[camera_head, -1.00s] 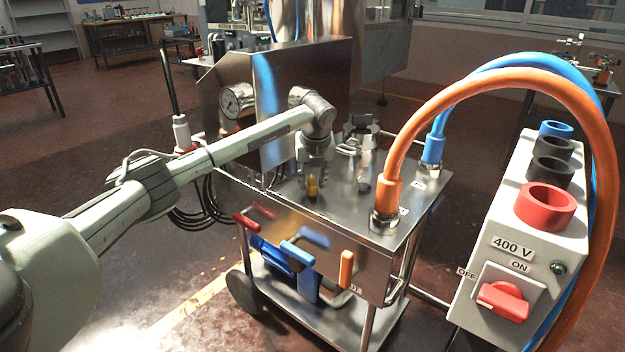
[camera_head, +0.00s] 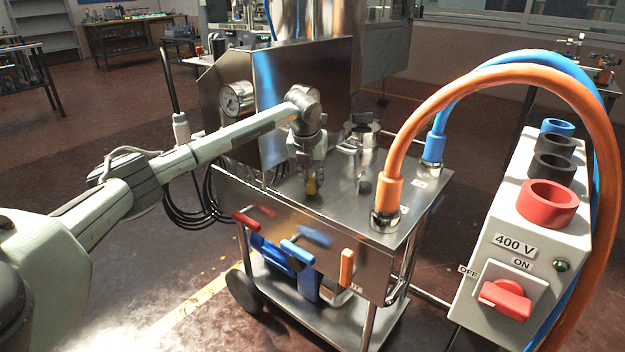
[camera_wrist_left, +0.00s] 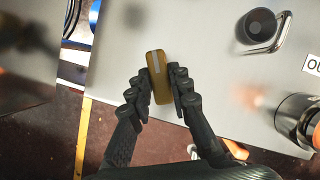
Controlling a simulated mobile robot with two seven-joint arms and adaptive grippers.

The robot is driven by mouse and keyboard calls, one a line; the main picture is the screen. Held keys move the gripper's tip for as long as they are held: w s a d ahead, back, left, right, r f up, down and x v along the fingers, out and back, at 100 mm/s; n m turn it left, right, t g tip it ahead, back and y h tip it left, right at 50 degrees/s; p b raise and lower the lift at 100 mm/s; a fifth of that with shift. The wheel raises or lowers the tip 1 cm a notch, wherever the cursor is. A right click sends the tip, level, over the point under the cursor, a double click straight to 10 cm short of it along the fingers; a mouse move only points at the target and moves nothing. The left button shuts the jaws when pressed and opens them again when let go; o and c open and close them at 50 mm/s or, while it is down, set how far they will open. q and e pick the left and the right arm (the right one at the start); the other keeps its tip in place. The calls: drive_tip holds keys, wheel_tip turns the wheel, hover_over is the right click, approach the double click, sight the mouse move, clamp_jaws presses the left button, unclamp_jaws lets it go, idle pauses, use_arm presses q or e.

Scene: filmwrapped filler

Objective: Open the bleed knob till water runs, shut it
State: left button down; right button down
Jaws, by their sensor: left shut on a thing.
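The bleed knob (camera_head: 312,187) is a small yellow piece on the steel top of the cart (camera_head: 340,200). In the left wrist view the knob (camera_wrist_left: 161,88) is a rounded yellow bar with a pale grey strip on it, pointing nearly up the picture. My left gripper (camera_head: 309,182) reaches down to it from above. In the left wrist view its dark fingers (camera_wrist_left: 160,90) are shut on the knob, one on each side. The fingers hide part of the knob in the head view. No running water shows. My right gripper is in neither view.
Red (camera_head: 246,219), blue (camera_head: 297,252) and orange (camera_head: 347,268) handles stick out at the cart's front. Orange (camera_head: 398,150) and blue (camera_head: 437,125) hoses arch over its right side. A 400 V box (camera_head: 515,245) stands at right. A gauge (camera_head: 237,98) is behind my arm.

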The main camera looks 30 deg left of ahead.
use_arm(q)
drive_tip(key=m, duration=0.1)
drive_tip(key=m+h, duration=0.1)
drive_tip(key=m, duration=0.1)
drive_tip(key=shift+a+t, duration=0.2)
drive_tip(key=shift+t, duration=0.1)
drive_tip(key=m+h, duration=0.1)
drive_tip(key=m, duration=0.1)
drive_tip(key=shift+m, duration=0.3)
drive_tip(key=shift+a+m+h, duration=0.1)
drive_tip(key=shift+m+h, duration=0.4)
drive_tip(key=shift+m, duration=0.4)
drive_tip(key=shift+w+m+h, duration=0.1)
drive_tip(key=shift+m+h, duration=0.3)
drive_tip(key=shift+m, duration=0.8)
drive_tip(key=shift+m+g+h, duration=0.4)
drive_tip(key=shift+m+g, duration=0.1)
drive_tip(key=shift+m, duration=1)
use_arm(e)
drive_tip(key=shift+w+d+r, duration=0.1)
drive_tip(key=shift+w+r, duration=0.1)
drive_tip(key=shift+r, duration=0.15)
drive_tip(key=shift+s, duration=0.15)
use_arm(q)
drive_tip(key=c, duration=1.4)
unclamp_jaws()
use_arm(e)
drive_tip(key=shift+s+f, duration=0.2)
